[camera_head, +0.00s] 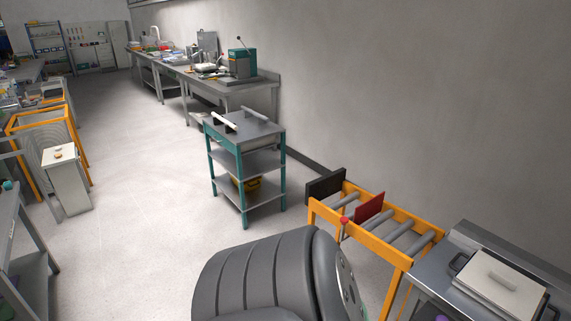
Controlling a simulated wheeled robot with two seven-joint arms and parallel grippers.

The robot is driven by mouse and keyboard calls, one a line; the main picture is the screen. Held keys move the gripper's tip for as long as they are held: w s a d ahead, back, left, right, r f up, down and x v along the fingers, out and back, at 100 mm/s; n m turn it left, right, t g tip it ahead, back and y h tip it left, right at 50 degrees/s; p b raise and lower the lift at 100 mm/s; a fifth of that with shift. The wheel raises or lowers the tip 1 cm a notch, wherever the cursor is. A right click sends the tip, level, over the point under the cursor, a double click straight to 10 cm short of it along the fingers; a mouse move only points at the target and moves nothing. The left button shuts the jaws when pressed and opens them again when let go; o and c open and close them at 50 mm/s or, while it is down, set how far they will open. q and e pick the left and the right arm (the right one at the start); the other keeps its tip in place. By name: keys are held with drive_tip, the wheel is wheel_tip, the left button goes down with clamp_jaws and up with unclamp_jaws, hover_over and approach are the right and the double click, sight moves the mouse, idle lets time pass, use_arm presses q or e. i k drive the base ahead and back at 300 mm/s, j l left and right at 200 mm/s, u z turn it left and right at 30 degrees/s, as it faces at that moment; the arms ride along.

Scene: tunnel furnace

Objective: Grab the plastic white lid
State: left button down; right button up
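A flat white lid (487,286) with a raised bar handle (503,277) shows at the lower right. It lies on a container with dark handles on the metal table (450,243). The container's body is mostly hidden under the lid, and its lower right part runs close to the frame's edge. Neither my left nor my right gripper is in view, so no contact with the lid is seen.
An orange roller conveyor (375,268) with a red plate (369,208) and a black plate adjoins the metal table. A teal and grey cart (246,162) stands mid-floor near the wall. A pale cabinet (66,185) stands at left. Floor between is clear.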

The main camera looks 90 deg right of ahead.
sight(520, 296)
drive_tip(key=z, duration=4.45)
